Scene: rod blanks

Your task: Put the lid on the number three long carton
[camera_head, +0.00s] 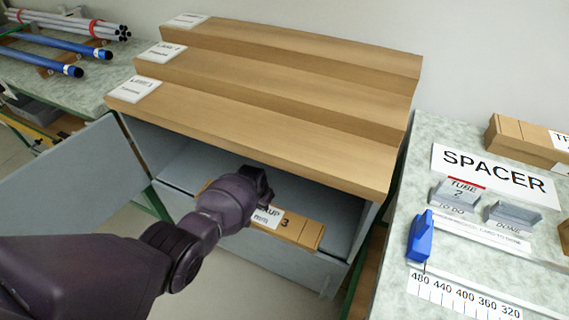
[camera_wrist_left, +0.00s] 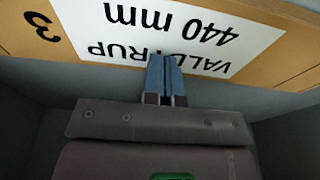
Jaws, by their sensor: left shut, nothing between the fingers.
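The long carton (camera_head: 308,232) marked 3 is brown with a white label. It lies in the grey compartment under the wooden steps, partly hidden behind my left arm. In the left wrist view the carton (camera_wrist_left: 290,72) fills the top, with its label upside down, reading 440 mm and 3. My left gripper (camera_head: 266,197) is at the carton's labelled face. In the wrist view its fingers (camera_wrist_left: 165,65) are together, with nothing between them, and overlap the label's edge; I cannot tell whether they touch it. I cannot make out a separate lid. My right gripper is not in view.
Wooden steps (camera_head: 270,127) overhang the compartment. A grey door panel (camera_head: 70,195) stands open at the left. The right bench (camera_head: 395,230) holds a SPACER sign (camera_head: 490,172), small trays, a blue block (camera_head: 420,236) and a scale. Tubes (camera_head: 60,25) lie on the left bench.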

